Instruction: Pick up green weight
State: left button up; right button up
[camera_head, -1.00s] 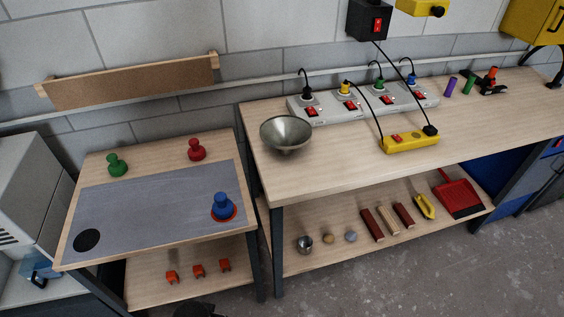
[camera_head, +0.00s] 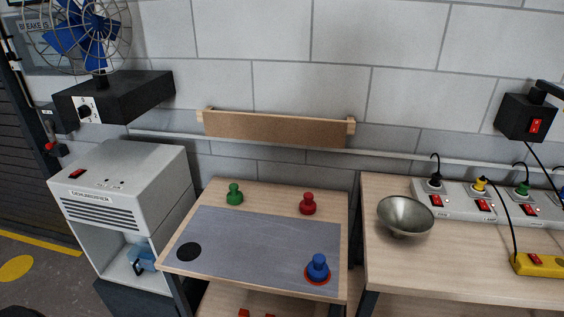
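The green weight (camera_head: 234,194) is a small knobbed piece standing upright on the wooden back strip of the low table (camera_head: 328,196), towards its left. A red weight (camera_head: 307,204) of like shape stands to its right on the same strip. A blue weight (camera_head: 318,267) stands on a red-edged circle at the front right of the table's grey mat (camera_head: 245,246). A black disc (camera_head: 188,252) marks the mat's left front. Neither of my grippers shows in the view.
A grey dehumidifier cabinet (camera_head: 128,183) stands close left of the table. A fan (camera_head: 85,32) sits above on a black box. A workbench (camera_head: 412,270) on the right bears a metal bowl (camera_head: 405,216), power strips and a yellow socket block. A wooden rail (camera_head: 278,128) crosses the wall behind.

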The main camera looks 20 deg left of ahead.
aim_at(235, 197)
jog(key=u, duration=1.15)
